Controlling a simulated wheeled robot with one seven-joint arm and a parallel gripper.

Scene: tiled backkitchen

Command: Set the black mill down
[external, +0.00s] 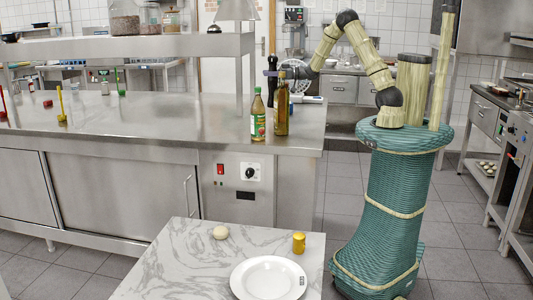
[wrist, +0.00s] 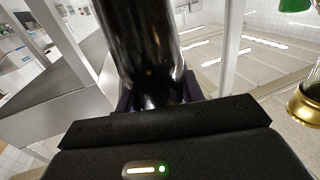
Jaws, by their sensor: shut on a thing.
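The black mill (wrist: 145,45) fills the upper middle of the wrist view, a glossy dark cylinder between my fingers. My gripper (wrist: 155,95) is shut on it. In the external view the black mill (external: 271,88) is a narrow dark shape over the right end of the steel counter, partly behind two bottles. My gripper (external: 273,73) reaches it from the right. The mill's lower end is hidden there, so I cannot tell whether it touches the counter.
A labelled bottle (external: 257,118) and a darker oil bottle (external: 281,108) stand close in front of the mill on the counter (external: 180,115). A raised shelf (external: 150,46) is to the left. The counter's middle is clear. A marble table (external: 170,265) with a white plate (external: 243,280) is in front.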

